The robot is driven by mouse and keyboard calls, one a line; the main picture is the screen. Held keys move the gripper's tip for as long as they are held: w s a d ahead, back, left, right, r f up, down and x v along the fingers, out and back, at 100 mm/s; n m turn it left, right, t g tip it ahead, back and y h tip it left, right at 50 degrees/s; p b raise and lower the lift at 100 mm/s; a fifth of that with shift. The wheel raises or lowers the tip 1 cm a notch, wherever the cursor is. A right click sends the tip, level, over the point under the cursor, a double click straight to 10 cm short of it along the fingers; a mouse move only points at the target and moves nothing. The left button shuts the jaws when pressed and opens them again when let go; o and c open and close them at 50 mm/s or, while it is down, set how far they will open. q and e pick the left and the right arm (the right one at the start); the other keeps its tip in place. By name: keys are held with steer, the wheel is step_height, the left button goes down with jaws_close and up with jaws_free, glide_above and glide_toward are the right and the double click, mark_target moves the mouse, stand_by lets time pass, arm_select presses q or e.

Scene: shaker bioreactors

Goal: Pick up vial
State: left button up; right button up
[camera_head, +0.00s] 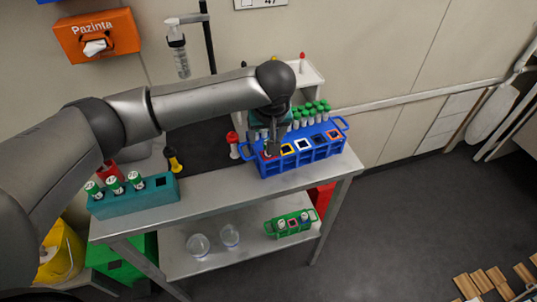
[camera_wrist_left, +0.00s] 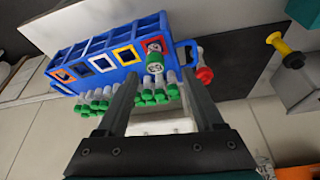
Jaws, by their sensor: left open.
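A blue rack (camera_head: 305,155) with colour-framed slots stands at the right of the table; it fills the upper left of the left wrist view (camera_wrist_left: 105,58). A green-and-white vial (camera_wrist_left: 156,62) shows at its red-framed end slot, close to my fingertips. My left gripper (camera_head: 268,150) is open over the left end of the rack; its two fingers (camera_wrist_left: 157,90) reach either side of the vial, apart from it as far as I can see. In the head view the gripper hides most of that slot. My right gripper is not in view.
Several green-capped vials (camera_head: 312,109) stand behind the rack. A teal rack (camera_head: 140,201) with three vials is at the left. A red-capped vial (camera_head: 233,145) and a yellow-and-black item (camera_head: 173,159) stand between the racks. The lower shelf (camera_head: 190,262) holds a green rack (camera_head: 290,224).

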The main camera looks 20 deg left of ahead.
arm_select(q)
steer(key=shift+d+x, duration=0.2)
steer(key=shift+x, duration=0.95)
steer(key=shift+d+x, duration=0.2)
steer(key=shift+x, duration=0.9)
steer(key=shift+c, duration=0.2)
jaws_close()
